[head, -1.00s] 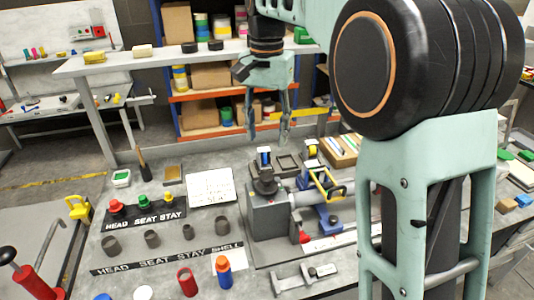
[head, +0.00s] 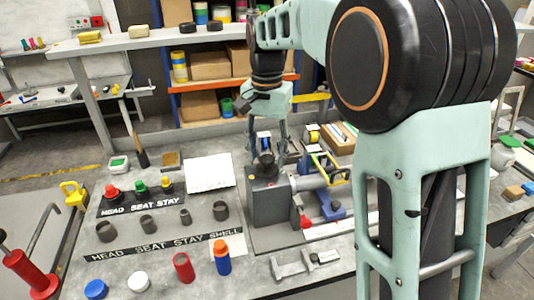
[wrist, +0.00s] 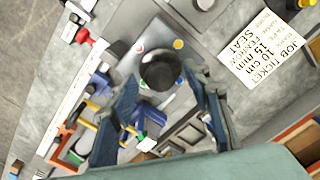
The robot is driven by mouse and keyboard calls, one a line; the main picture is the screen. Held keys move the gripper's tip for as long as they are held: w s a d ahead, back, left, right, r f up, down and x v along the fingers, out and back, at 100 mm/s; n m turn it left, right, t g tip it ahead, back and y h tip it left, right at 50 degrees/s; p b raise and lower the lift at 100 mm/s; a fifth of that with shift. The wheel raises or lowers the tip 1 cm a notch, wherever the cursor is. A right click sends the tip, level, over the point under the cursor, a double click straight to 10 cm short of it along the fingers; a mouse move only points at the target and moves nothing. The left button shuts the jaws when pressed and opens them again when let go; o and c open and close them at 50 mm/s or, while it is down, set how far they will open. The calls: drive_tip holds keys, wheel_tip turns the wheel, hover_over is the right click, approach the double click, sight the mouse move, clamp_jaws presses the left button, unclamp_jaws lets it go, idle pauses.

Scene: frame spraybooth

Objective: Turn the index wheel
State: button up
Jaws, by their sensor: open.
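A grey machine block (head: 270,206) stands on the bench, with a dark rounded wheel or knob (head: 265,168) on its top. This looks like the index wheel, though its details are too small to tell. My gripper (head: 267,151) points down over it, with its fingers apart on either side. In the wrist view the dark round top (wrist: 160,72) lies between the fingertips of my open gripper (wrist: 164,82). I cannot tell whether the fingers touch it. A red and a yellow dot show on the plate beside it.
A yellow-handled frame (head: 328,167) and a blue part (head: 331,210) stand right of the block. A white job ticket (head: 209,173) lies to its left. Labelled racks (head: 142,202) with coloured caps, grey cups and bottles (head: 221,258) fill the left bench. A shelf stands behind.

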drive_tip(key=shift+f, duration=0.1)
drive_tip(key=c, duration=1.2)
drive_tip(key=shift+n, duration=0.3)
drive_tip(key=n+p, duration=0.2)
drive_tip(key=n, duration=0.1)
drive_tip(key=shift+n, duration=0.3)
drive_tip(key=n+p, duration=0.2)
drive_tip(key=n, duration=0.3)
drive_tip(key=n+p, duration=0.1)
drive_tip(key=n, duration=0.4)
drive_tip(key=shift+n+p, duration=0.35)
drive_tip(key=shift+n, duration=0.05)
drive_tip(key=n+p, duration=0.1)
drive_tip(key=n, duration=0.3)
drive_tip(key=shift+n, duration=0.3)
